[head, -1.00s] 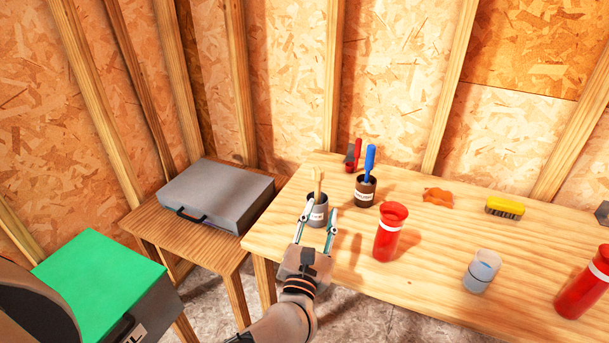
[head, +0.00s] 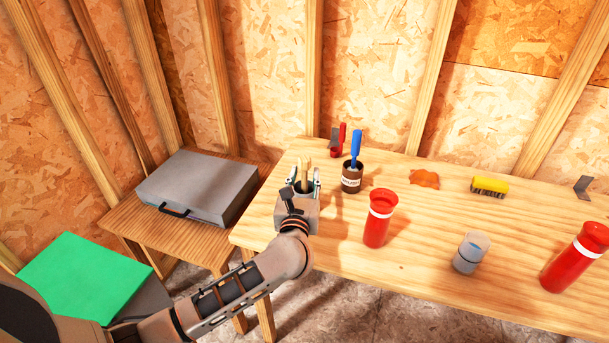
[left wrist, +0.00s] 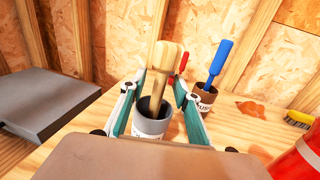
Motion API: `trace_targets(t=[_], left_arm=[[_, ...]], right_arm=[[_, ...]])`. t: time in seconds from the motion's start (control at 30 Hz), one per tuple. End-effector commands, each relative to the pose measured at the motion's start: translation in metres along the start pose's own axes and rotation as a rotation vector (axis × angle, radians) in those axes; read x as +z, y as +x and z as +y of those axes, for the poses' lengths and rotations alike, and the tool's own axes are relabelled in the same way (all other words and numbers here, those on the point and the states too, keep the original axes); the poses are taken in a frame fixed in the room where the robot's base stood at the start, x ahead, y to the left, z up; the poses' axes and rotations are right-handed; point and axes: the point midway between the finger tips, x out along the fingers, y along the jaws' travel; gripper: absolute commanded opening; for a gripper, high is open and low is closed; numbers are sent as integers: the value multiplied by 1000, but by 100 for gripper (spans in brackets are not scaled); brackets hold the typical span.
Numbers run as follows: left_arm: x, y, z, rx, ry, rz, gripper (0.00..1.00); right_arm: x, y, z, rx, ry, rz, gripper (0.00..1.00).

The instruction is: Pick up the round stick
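The round stick is a pale wooden rod (head: 306,167) with a thick rounded top, standing in a grey labelled cup on the workbench. In the left wrist view the stick (left wrist: 166,58) leans slightly and rises from the cup (left wrist: 150,126). My left gripper (head: 304,180) is at the cup, mostly hiding it in the head view. In the left wrist view its two teal fingers (left wrist: 160,90) are apart, one on each side of the stick. I cannot tell whether they touch the cup. My right gripper is not in view.
A brown cup (head: 351,182) with a blue-handled tool (head: 356,145) stands close on the right. A red bottle (head: 379,218) is nearer the front. A red-handled tool (head: 340,140), orange cloth (head: 424,178) and yellow brush (head: 490,186) lie farther back. A grey case (head: 198,187) is left.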

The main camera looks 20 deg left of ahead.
Motion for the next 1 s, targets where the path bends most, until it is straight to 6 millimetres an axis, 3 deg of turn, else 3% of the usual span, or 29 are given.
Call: trace_targets(t=[0.3, 0.43, 0.83, 1.0], left_arm=[[-1, 7, 0, 0, 0, 0, 31], [-1, 7, 0, 0, 0, 0, 0], [1, 6, 0, 0, 0, -1, 0], [12, 7, 0, 0, -1, -2, 0]], right_arm=[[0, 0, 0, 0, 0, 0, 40], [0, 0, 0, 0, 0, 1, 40], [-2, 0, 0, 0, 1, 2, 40], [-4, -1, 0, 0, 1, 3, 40]])
